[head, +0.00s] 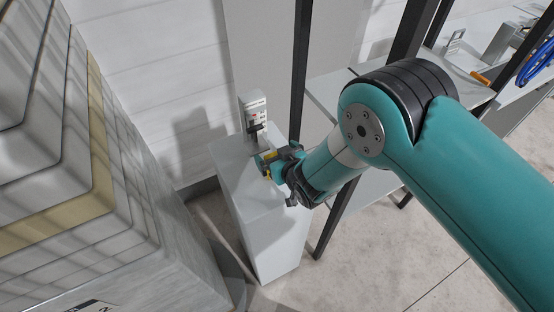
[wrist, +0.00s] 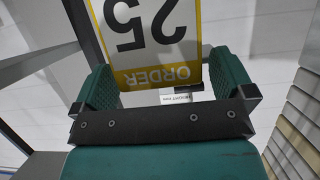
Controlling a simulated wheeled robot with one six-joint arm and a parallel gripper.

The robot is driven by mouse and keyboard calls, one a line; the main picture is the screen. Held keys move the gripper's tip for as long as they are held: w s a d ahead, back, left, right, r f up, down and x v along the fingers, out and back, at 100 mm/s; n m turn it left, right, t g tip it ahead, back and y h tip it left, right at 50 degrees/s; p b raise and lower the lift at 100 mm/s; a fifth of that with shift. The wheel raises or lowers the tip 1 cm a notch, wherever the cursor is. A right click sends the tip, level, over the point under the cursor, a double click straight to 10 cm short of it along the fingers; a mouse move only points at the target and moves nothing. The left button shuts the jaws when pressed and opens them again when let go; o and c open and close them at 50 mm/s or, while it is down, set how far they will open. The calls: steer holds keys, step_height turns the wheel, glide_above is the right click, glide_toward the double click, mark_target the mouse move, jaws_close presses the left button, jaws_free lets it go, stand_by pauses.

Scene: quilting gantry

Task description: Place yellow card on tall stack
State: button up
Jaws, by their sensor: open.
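The yellow card (wrist: 155,35), white with a yellow border and the printed words "25" and "ORDER", shows upside down in the wrist view. Its yellow edge lies between the two green fingers of my gripper (wrist: 160,78), which are apart, with gaps beside the card. In the head view my gripper (head: 266,164) is over the top of a grey pedestal (head: 262,232), with a bit of yellow at its fingers. A tall stack (head: 60,170) of layered grey slabs with one tan layer fills the left of the head view; stacked layers also show in the wrist view (wrist: 295,125).
A small white box with a dark part (head: 254,114) stands at the back of the pedestal. Black posts (head: 300,70) and grey shelves (head: 335,92) stand right of it. A bench with tools and a blue coil (head: 538,62) is at upper right. Bare floor (head: 400,250) lies below my arm.

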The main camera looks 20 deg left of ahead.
steer(key=shift+c, duration=0.5)
steer(key=c, duration=0.9)
